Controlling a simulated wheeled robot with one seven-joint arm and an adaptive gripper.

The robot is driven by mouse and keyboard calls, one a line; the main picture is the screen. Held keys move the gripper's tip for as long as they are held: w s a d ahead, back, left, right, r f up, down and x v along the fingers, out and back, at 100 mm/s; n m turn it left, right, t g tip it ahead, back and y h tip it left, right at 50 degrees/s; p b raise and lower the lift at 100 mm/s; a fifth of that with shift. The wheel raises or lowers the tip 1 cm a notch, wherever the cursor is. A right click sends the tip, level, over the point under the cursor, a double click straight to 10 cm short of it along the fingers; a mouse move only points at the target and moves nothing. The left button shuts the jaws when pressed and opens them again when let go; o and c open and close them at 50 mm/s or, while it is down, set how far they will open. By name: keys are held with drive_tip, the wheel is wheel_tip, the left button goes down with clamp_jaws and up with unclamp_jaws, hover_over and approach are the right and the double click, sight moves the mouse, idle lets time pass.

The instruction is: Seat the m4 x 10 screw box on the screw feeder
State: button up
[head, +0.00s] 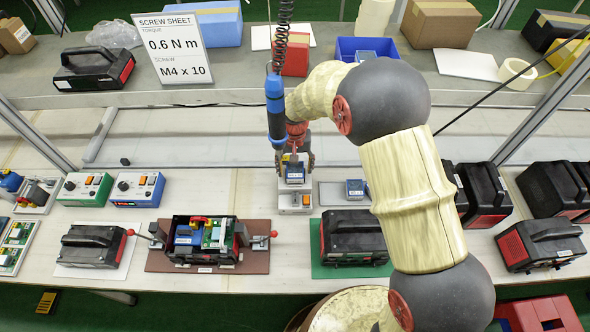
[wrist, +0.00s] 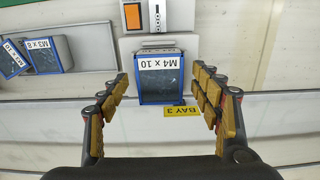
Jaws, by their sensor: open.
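The M4 x 10 screw box (wrist: 161,82), blue-rimmed with a white label, sits on the light grey rear part of the screw feeder (wrist: 148,17). The feeder, with its orange switch, also shows in the head view (head: 294,199), with the box (head: 295,174) at its back. My gripper (wrist: 160,74) is open, its yellow-padded fingers on either side of the box's near end with gaps between. In the head view my gripper (head: 295,160) is just above and behind the box, partly hidden by the arm. Whether the box is fully down I cannot tell.
A grey tray (head: 333,195) beside the feeder holds other screw boxes, one marked M3 x 8 (wrist: 41,47). A yellow BAY 3 label (wrist: 181,112) lies by the box. A blue screwdriver (head: 275,107) hangs close to my gripper. The sheet (head: 173,47) reads M4 x 10.

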wheel_tip(320, 180, up, 11)
drive_tip(key=shift+f, duration=0.2)
idle(0.5)
drive_tip(key=s+d+r+t, duration=0.2)
drive_tip(key=s+d+r, duration=0.35)
drive_tip(key=r, duration=0.35)
drive_tip(key=s+d+r+t, duration=0.1)
drive_tip(key=s+d+r, duration=0.4)
drive_tip(key=s+r, duration=0.25)
drive_tip(key=s+d+r+t, duration=0.1)
drive_tip(key=s+d+r, duration=0.1)
drive_tip(key=s, duration=0.5)
drive_tip(key=s+d+r+t, duration=0.1)
drive_tip(key=s+d+r, duration=0.1)
drive_tip(key=s+d, duration=0.2)
drive_tip(key=s, duration=0.3)
drive_tip(key=shift+s+t, duration=0.3)
drive_tip(key=shift+s, duration=0.1)
drive_tip(key=shift+c, duration=0.3)
